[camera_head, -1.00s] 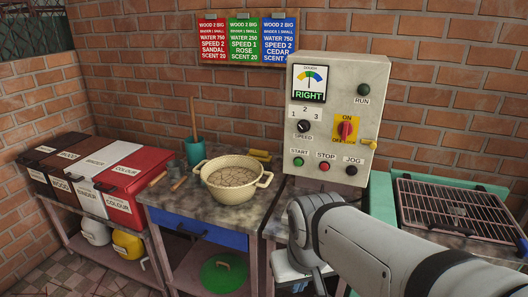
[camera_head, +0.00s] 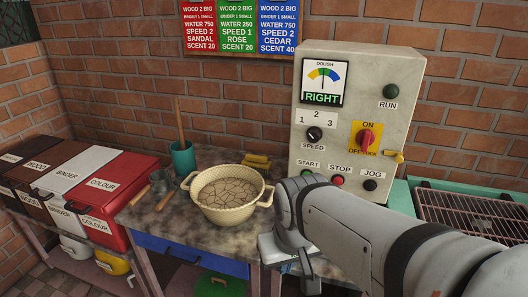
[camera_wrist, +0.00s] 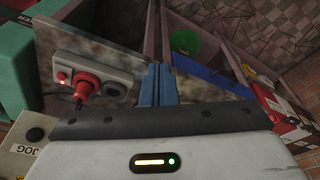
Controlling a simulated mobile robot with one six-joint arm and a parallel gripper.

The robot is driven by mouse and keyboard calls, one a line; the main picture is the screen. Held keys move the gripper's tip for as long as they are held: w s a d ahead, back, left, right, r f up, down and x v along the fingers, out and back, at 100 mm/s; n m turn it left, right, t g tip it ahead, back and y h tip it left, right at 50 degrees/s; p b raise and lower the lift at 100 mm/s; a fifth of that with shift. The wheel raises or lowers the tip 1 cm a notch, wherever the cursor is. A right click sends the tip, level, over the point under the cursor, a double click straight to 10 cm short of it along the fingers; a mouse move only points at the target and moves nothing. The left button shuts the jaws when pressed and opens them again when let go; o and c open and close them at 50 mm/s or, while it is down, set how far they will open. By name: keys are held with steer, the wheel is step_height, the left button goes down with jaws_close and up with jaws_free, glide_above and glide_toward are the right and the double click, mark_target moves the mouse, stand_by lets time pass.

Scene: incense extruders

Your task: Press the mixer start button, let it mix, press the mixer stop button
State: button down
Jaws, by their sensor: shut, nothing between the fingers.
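The mixer control panel (camera_head: 385,70) is a pale upright box against the brick wall. Its green START button (camera_head: 307,174) shows just above my arm, partly covered. The red STOP button (camera_head: 338,181) is right of it, close above the arm. The black JOG button (camera_head: 370,185) is further right; it also shows at lower left in the wrist view (camera_wrist: 35,134). The RUN lamp (camera_head: 391,91) looks dark green. My gripper (camera_wrist: 158,84) has its blue fingers together and empty. In the head view the fingers are largely hidden below the panel, touching no button that I can see.
A cream two-handled bowl (camera_head: 247,212) of cracked dough stands on the stone counter left of the panel. The red selector switch (camera_head: 366,138) and yellow handle (camera_head: 393,157) protrude from the panel. A grill rack (camera_head: 470,215) is at right. Ingredient bins (camera_head: 75,180) stand at left.

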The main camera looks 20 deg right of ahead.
steer(key=shift+s+a, duration=0.1)
steer(key=shift+a, duration=0.1)
steer(key=w+d+f+m+t+y+p, duration=0.1)
steer(key=w+d+f+m+t, duration=0.1)
steer(key=w+d+t, duration=0.4)
steer(key=w+d+f+m+t+y+p, duration=0.1)
steer(key=w+d+t, duration=0.6)
steer(key=w, duration=0.7)
steer(key=shift+w+f+m+y+p, duration=0.3)
steer(key=shift+w+f+m+y, duration=0.1)
steer(key=shift+f+m+y, duration=0.55)
steer(key=shift+f, duration=0.15)
steer(key=w+d+p, duration=0.1)
steer(key=w+d, duration=0.3)
steer(key=w, duration=0.3)
steer(key=shift+w+d, duration=0.25)
steer(key=shift+d, duration=0.15)
steer(key=shift+w+d+h, duration=0.1)
steer(key=shift+h, duration=0.15)
